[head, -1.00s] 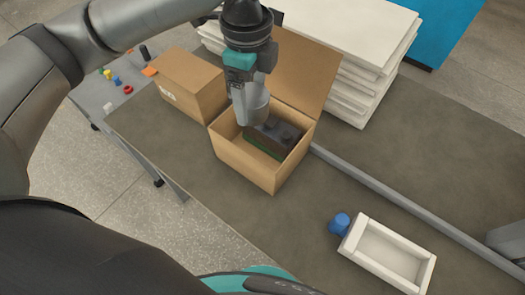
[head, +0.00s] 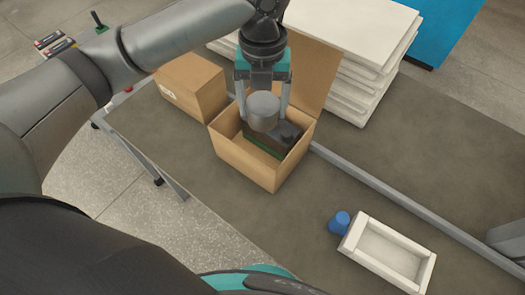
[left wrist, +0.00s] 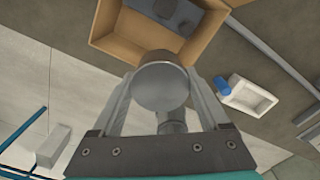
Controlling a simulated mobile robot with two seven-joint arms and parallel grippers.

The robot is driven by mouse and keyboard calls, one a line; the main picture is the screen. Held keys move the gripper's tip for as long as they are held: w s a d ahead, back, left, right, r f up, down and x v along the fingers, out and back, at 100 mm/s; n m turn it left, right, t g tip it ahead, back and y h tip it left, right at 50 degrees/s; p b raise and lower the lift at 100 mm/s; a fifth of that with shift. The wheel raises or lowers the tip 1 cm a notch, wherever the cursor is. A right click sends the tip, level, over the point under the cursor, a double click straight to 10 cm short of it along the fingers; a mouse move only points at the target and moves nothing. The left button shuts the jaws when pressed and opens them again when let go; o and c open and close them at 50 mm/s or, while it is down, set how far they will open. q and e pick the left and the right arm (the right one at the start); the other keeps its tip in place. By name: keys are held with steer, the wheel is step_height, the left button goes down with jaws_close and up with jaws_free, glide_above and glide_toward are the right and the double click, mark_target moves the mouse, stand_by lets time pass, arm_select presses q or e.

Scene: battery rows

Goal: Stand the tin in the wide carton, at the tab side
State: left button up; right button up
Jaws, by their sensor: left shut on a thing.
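The tin (head: 263,114) is a plain grey cylinder. My left gripper (head: 265,103) is shut on it, with one finger on each side. The tin also shows between the fingers in the left wrist view (left wrist: 160,86). The open brown carton (head: 243,157) stands on the dark table with its lid flap (head: 305,75) raised at the back. In the head view the tin overlaps the carton's opening; whether its base is below the rim I cannot tell. A dark block with a green lower edge (head: 283,138) lies inside the carton, partly behind the tin. My right gripper is not in view.
A closed brown box (head: 193,88) stands left of the carton. White stacked boards (head: 350,95) are behind it. A grey rail (head: 400,202) crosses the table. A blue cylinder (head: 339,222) and a white tray (head: 350,237) sit at the front right. The table's front middle is clear.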

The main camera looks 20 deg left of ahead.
mark_target(262, 124)
arm_select(q)
step_height(262, 124, down, 17)
steer(key=b, duration=0.4)
steer(key=shift+f, duration=0.35)
steer(key=shift+f, duration=0.1)
steer(key=shift+f, duration=0.5)
steer(key=o, duration=1.6)
step_height(262, 124, up, 13)
steer(key=p, duration=0.3)
steer(key=shift+r, duration=0.1)
